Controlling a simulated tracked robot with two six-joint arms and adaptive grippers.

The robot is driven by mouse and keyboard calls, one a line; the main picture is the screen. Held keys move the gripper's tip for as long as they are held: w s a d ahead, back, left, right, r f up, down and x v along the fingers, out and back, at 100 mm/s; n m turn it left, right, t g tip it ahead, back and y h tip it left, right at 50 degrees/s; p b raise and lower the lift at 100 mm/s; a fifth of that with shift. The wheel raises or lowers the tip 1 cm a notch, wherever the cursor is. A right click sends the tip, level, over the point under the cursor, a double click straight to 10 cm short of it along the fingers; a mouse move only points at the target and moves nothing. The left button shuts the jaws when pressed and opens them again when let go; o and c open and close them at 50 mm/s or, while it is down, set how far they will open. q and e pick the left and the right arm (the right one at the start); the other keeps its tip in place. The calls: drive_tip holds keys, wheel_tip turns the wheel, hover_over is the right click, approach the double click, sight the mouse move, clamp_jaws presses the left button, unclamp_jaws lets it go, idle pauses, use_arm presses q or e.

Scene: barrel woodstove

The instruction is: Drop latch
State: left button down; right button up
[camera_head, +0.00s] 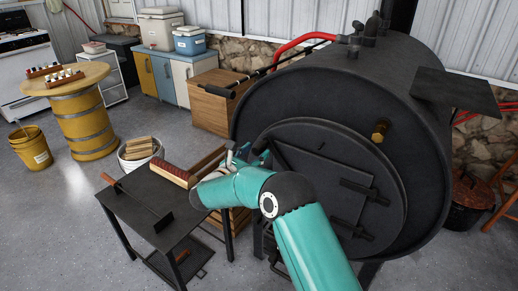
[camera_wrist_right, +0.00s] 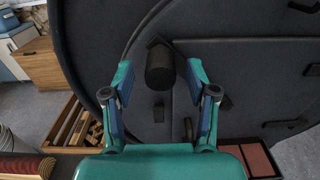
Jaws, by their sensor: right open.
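The black barrel stove (camera_head: 270,95) has a round front plate with a door (camera_head: 325,180) in it. In the right wrist view, a thick black cylindrical handle (camera_wrist_right: 160,68), likely the latch handle, sticks out at the door's left edge. My right gripper (camera_wrist_right: 160,75) is open, with one finger to either side of this handle. Gaps show between the handle and both fingers; I cannot tell how deep it sits between them. In the head view my right gripper (camera_head: 260,152) is at the door's left side, and my arm hides the latch. My left gripper is out of view.
A slatted wooden crate (camera_wrist_right: 75,125) is beside the stove. Hinge straps (camera_head: 365,190) stick out on the door's right. Open floor lies farther left.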

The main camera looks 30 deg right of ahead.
drive_tip(key=shift+x, duration=1.25)
clamp_jaws()
